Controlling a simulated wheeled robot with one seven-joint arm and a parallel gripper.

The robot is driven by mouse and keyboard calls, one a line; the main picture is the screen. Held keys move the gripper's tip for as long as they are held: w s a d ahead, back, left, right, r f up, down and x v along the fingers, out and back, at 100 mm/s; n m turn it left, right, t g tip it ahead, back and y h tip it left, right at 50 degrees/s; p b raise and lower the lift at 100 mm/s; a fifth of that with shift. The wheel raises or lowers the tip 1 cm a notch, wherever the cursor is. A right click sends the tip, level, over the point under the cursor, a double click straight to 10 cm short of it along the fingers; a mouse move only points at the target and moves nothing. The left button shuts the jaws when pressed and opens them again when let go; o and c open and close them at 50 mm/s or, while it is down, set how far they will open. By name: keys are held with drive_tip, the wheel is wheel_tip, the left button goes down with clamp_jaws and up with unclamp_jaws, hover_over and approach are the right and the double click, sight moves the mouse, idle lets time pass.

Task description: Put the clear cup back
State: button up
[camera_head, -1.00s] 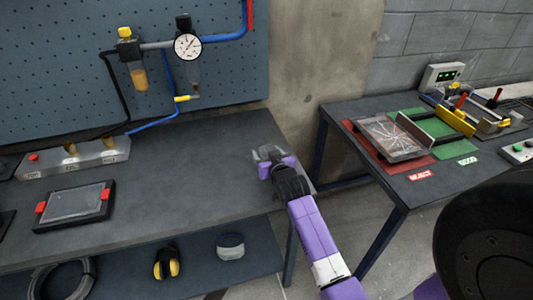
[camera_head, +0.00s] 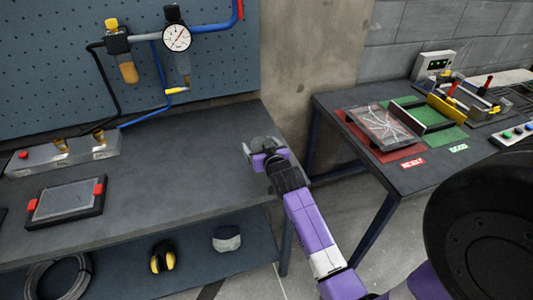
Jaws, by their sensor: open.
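My gripper (camera_head: 262,148) is open above the right end of the dark workbench (camera_head: 200,175), with its grey fingers pointing up and left. I cannot make out anything held between the fingers. On the pegboard hangs an air unit with an amber bowl (camera_head: 128,70). No loose clear cup can be made out for certain.
A framed panel (camera_head: 65,201) and a metal block with brass fittings (camera_head: 62,157) are on the bench. Yellow earmuffs (camera_head: 163,257) and a cap (camera_head: 226,239) lie on the lower shelf. A second table (camera_head: 385,183) with red and green mats stands right. The bench middle is clear.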

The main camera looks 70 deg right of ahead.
drive_tip(key=b+v, duration=0.1)
drive_tip(key=v, duration=1)
drive_tip(key=s+a+f+n+t+y, duration=0.1)
drive_tip(key=a+n+t+y, duration=0.1)
drive_tip(key=a, duration=0.8)
drive_tip(key=s+a+f+n+t+y, duration=0.1)
drive_tip(key=s+a+f+n+y, duration=0.15)
drive_tip(key=a, duration=0.75)
drive_tip(key=s+a+r+n+t+y, duration=0.1)
drive_tip(key=s+a+r+n+y, duration=0.1)
drive_tip(key=s+a, duration=0.4)
drive_tip(key=s+a+r+n+t+y, duration=0.1)
drive_tip(key=s+a+r+n+y, duration=0.2)
drive_tip(key=a, duration=0.6)
drive_tip(key=s+r+y, duration=0.1)
drive_tip(key=s+r, duration=0.1)
drive_tip(key=s, duration=0.1)
drive_tip(key=shift+s+a+r, duration=0.25)
drive_tip(key=shift+s, duration=0.15)
drive_tip(key=shift+n+y, duration=0.25)
